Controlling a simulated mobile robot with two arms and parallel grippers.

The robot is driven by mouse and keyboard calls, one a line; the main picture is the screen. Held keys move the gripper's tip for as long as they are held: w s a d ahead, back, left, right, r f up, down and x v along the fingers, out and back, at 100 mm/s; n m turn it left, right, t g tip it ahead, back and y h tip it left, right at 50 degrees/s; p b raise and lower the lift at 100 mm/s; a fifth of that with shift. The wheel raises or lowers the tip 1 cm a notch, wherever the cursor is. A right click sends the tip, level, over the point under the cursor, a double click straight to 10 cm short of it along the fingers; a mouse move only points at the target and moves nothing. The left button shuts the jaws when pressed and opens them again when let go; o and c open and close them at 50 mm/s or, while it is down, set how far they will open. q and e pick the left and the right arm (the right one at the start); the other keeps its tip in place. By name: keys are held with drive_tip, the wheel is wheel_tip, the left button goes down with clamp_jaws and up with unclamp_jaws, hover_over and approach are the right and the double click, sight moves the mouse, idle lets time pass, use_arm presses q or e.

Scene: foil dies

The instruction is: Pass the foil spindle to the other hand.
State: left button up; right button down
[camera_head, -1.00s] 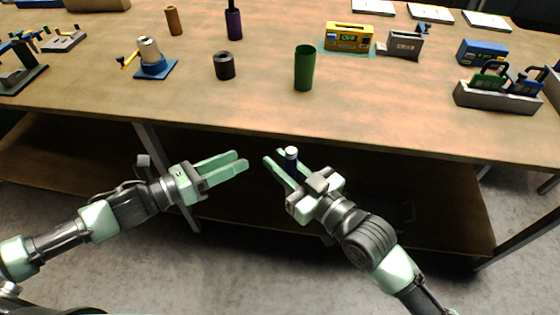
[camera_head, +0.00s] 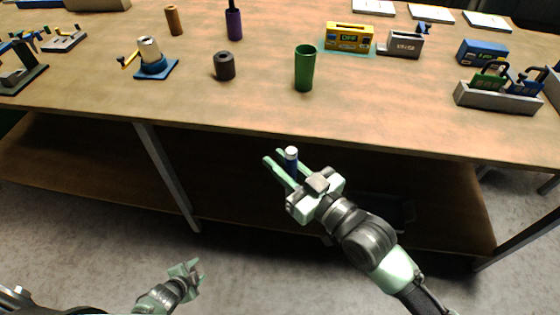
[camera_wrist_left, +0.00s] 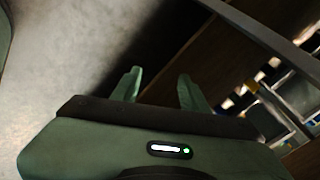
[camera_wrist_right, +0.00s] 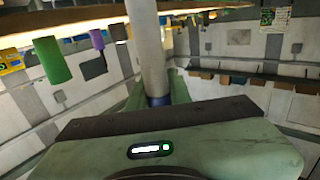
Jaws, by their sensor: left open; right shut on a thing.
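The foil spindle (camera_head: 291,155) has a white top and a dark blue lower part. It stands upright between the fingers of my right gripper (camera_head: 286,165), which is shut on it in front of the table's front edge. In the right wrist view the spindle (camera_wrist_right: 146,45) shows as a pale cylinder with a blue band at the fingers. My left gripper (camera_head: 190,272) is low at the bottom of the head view, well away from the spindle. In the left wrist view its fingers (camera_wrist_left: 157,88) are apart with nothing between them.
The wooden table (camera_head: 200,105) holds a green cylinder (camera_head: 304,68), a dark cylinder (camera_head: 224,66), a blue-based fixture (camera_head: 154,66), a yellow box (camera_head: 348,38) and a grey rack (camera_head: 497,97). A shelf (camera_head: 80,165) lies under the table. Space left of my right gripper is clear.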

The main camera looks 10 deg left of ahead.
use_arm(q)
drive_tip(key=s+d+f+n+g, duration=0.2)
drive_tip(key=s+d+f+n, duration=0.1)
drive_tip(key=s, duration=0.5)
drive_tip(key=s+d+f+n+g, duration=0.2)
drive_tip(key=s+f, duration=0.3)
drive_tip(key=s, duration=0.4)
drive_tip(key=s+d+f+n+g, duration=0.2)
drive_tip(key=s+d+f+n, duration=0.1)
drive_tip(key=s, duration=0.6)
drive_tip(key=shift+s+d+f+n+g, duration=0.15)
drive_tip(key=shift+d+f+n+g, duration=0.2)
drive_tip(key=shift+d+n, duration=0.45)
